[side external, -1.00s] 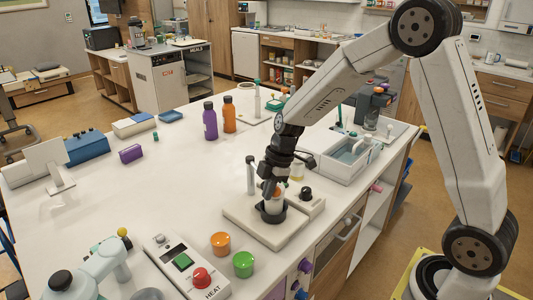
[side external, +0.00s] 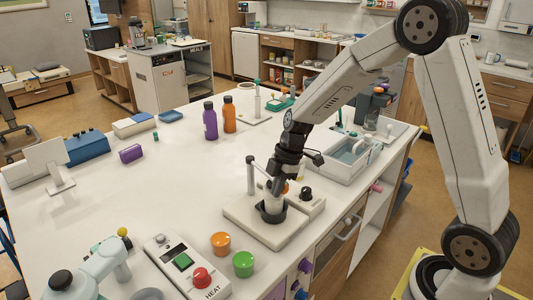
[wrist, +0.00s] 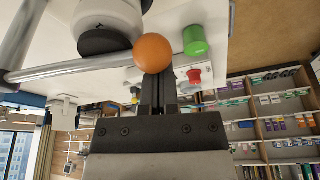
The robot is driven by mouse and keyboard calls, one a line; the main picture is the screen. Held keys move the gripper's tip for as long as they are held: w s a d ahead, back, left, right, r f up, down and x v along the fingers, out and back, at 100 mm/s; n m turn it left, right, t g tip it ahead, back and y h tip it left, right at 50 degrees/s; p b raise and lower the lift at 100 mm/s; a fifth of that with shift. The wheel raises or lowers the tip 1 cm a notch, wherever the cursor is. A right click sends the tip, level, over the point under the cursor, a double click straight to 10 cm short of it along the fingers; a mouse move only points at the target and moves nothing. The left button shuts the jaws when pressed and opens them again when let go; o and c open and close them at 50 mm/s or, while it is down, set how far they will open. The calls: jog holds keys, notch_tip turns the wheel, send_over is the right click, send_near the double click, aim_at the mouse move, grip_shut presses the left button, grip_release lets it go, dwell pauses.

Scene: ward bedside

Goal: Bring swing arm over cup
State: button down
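The swing arm is a thin metal rod on an upright post (side external: 251,176), on a pale base plate (side external: 240,217). In the wrist view the rod (wrist: 75,68) runs right from the post and ends in an orange ball knob (wrist: 153,53). In the side view my gripper (side external: 278,184) is just above the cup and partly hides the rod's end.
A black dial (side external: 306,193) stands right of the cup. Orange (side external: 220,243) and green (side external: 243,264) jars and a heat control box (side external: 186,265) are in front. A sink basin (side external: 347,157) lies behind right.

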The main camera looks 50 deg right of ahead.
jog(key=shift+f, duration=0.1)
jog(key=a, duration=0.4)
jog(key=v, duration=0.9)
jog(key=shift+w+d+r, duration=0.2)
jog(key=shift+w+d, duration=0.1)
jog(key=shift+w, duration=0.2)
jog(key=shift+s+f, duration=0.1)
jog(key=s+f+m+h, duration=0.1)
jog(key=s+f+m, duration=0.3)
jog(key=s+m, duration=0.2)
jog(key=s+a+f+m+t+h, duration=0.1)
jog(key=s+f+m+h, duration=0.1)
jog(key=s+f+m, duration=0.2)
jog(key=shift+s+a+m+t, duration=0.15)
jog(key=shift+s+m+t, duration=0.15)
jog(key=shift+s+m, duration=1.75)
jog(key=shift+w+m, duration=0.25)
jog(key=shift+w, duration=0.1)
